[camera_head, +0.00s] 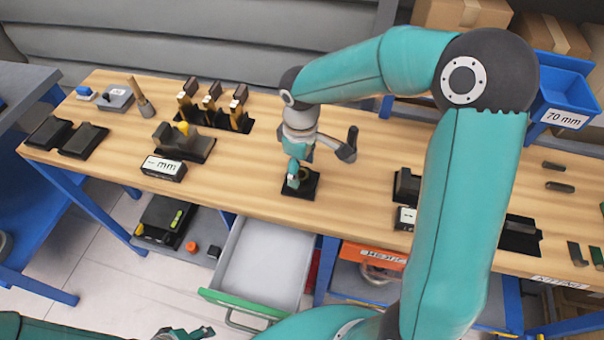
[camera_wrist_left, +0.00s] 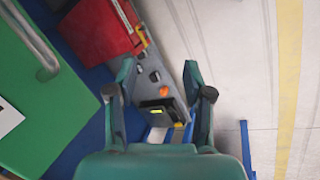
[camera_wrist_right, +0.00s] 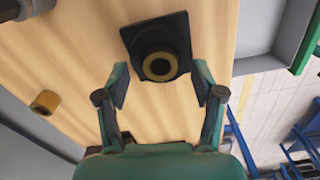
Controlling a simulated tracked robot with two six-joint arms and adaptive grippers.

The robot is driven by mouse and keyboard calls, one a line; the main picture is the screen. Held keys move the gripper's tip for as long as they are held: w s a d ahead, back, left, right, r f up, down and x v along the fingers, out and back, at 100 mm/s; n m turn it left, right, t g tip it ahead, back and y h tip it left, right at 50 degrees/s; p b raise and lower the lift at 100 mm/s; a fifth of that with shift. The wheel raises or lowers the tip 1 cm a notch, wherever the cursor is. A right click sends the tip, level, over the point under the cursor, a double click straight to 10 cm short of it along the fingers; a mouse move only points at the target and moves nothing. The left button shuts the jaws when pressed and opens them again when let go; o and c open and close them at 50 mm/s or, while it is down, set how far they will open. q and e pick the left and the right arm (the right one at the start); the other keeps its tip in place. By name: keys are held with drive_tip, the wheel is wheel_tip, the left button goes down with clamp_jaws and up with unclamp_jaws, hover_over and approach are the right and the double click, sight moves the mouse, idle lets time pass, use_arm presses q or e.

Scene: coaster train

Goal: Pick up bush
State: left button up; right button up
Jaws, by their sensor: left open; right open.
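The bush (camera_wrist_right: 159,66) is a ring with a brass-coloured inner band and a dark hole. It sits in a square black holder (camera_wrist_right: 132,36) on the wooden bench. In the head view the bush (camera_head: 305,174) is partly covered by a finger of my right gripper (camera_head: 319,163). The right gripper is open above the bench near the holder. In the right wrist view the bush lies just beyond and between the open fingertips (camera_wrist_right: 161,82), with nothing gripped. My left gripper (camera_head: 186,333) is low at the bottom edge, open and empty, also in its wrist view (camera_wrist_left: 158,76).
An open drawer (camera_head: 262,262) with a green front juts out below the bench. A small brass cylinder (camera_wrist_right: 45,102) lies on the bench in the right wrist view. Tool holders (camera_head: 186,148) stand to the left. My right arm hides part of the bench's right side.

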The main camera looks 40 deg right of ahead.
drive_tip(key=shift+w+f, duration=0.1)
drive_tip(key=shift+f, duration=0.75)
clamp_jaws()
drive_tip(key=shift+r, duration=0.2)
